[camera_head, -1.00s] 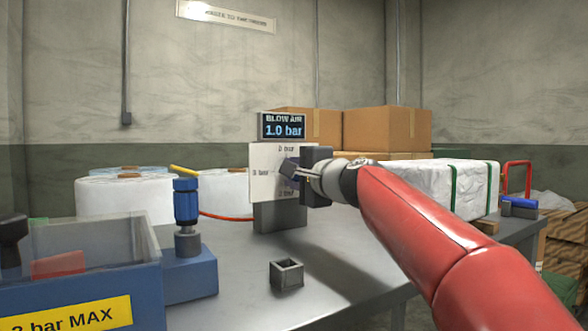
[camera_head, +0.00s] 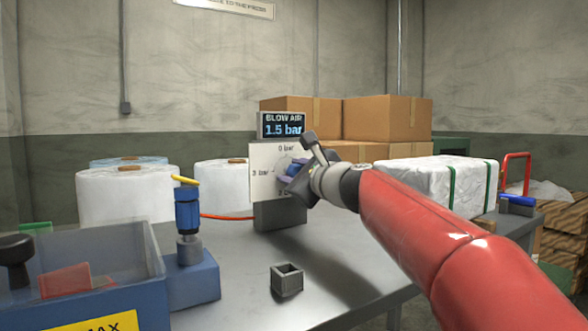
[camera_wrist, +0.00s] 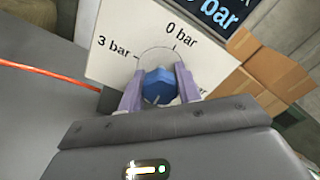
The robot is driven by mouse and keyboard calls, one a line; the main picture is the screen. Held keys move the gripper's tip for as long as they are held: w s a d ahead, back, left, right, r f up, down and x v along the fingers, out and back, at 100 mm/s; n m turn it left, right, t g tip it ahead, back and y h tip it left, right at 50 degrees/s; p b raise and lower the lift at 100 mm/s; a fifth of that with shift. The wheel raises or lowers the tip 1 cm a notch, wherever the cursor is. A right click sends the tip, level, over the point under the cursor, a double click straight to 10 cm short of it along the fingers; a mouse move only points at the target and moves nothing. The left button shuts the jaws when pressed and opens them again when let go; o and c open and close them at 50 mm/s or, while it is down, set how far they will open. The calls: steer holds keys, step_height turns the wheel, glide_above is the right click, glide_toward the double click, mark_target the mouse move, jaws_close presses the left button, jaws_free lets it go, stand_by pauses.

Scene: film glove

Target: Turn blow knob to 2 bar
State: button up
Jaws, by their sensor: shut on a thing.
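The blue blow knob (camera_wrist: 158,86) sits on a white dial panel (camera_wrist: 118,40) marked 0 bar at the top and 3 bar at the left in the wrist view. My gripper (camera_wrist: 160,92) is shut on the knob, one purple-grey finger on each side. In the head view my gripper (camera_head: 300,178) covers the right part of the dial panel (camera_head: 262,160), and only a bit of the blue knob (camera_head: 292,169) shows. The lower 2 bar label is partly hidden. The display (camera_head: 283,125) above reads BLOW AIR 1.5 bar.
A blue bin (camera_head: 150,262) with a yellow label and a blue tool on a stand (camera_head: 188,225) are at the left. A small grey square holder (camera_head: 287,278) stands on the metal table (camera_head: 240,300). White rolls and cardboard boxes (camera_head: 375,120) are behind. A strapped white bale (camera_head: 420,180) lies right.

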steer(key=shift+f+m, duration=0.15)
steer(key=shift+m, duration=0.25)
steer(key=o, duration=1)
steer(key=shift+c, duration=0.2)
steer(key=b+v, duration=0.1)
steer(key=v, duration=0.6)
steer(key=shift+s+d+b, duration=0.25)
steer(key=shift+s+b, duration=0.05)
steer(key=shift+s, duration=0.05)
